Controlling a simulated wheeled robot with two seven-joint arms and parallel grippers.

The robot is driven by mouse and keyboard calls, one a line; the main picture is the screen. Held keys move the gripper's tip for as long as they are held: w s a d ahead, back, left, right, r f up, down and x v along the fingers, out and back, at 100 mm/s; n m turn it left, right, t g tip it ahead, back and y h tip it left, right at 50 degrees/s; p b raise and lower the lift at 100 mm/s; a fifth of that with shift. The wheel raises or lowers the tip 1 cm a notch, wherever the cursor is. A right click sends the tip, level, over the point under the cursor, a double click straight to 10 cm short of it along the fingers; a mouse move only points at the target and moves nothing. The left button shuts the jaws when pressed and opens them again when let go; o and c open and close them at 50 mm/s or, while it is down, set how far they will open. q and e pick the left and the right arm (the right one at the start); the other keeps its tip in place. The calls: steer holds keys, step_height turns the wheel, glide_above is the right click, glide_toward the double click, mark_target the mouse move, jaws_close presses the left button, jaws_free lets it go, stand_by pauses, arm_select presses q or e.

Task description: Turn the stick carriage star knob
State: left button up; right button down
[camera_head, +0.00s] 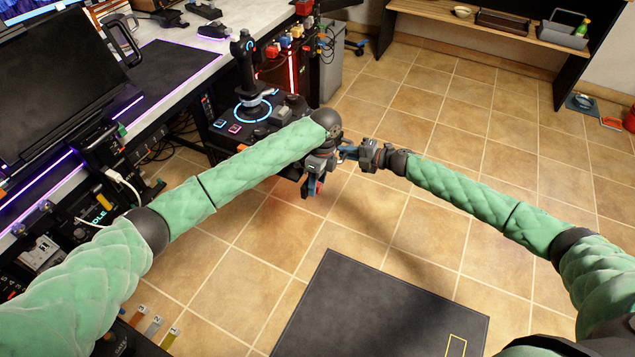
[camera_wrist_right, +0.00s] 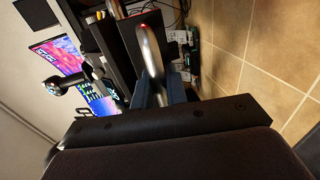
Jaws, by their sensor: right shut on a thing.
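The stick carriage (camera_head: 222,137) is a black unit beside the desk, bearing a black joystick (camera_head: 245,65) with a blue-lit ring at its foot. I cannot make out the star knob clearly; the carriage's near right side is partly hidden by my left arm. My right gripper (camera_head: 346,153) is level with that side, beside my left wrist. In the right wrist view its dark blue fingers (camera_wrist_right: 163,92) are shut on a slim pale part (camera_wrist_right: 151,52) with a rounded end. My left gripper (camera_head: 313,188) points down just below the carriage's right corner; its jaw opening is unclear.
A desk (camera_head: 185,65) with a dark screen (camera_head: 55,85) and panels runs along the left. A dark mat (camera_head: 375,310) lies on the tiled floor. A wooden shelf (camera_head: 480,35) stands at the back right. The floor between is clear.

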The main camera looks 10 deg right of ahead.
arm_select(q)
steer(key=shift+o, duration=0.3)
steer(key=shift+r, duration=0.1)
arm_select(e)
steer(key=shift+w+r, duration=0.1)
steer(key=shift+r, duration=0.1)
arm_select(q)
steer(key=v, duration=1.1)
steer(key=shift+r, duration=0.35)
steer(key=shift+w+d, duration=0.1)
steer(key=shift+d, duration=0.05)
arm_select(e)
steer(key=c, duration=1.3)
jaws_free()
steer(key=shift+f, duration=0.1)
arm_select(q)
steer(key=shift+r, duration=0.15)
arm_select(e)
steer(key=v, duration=0.8)
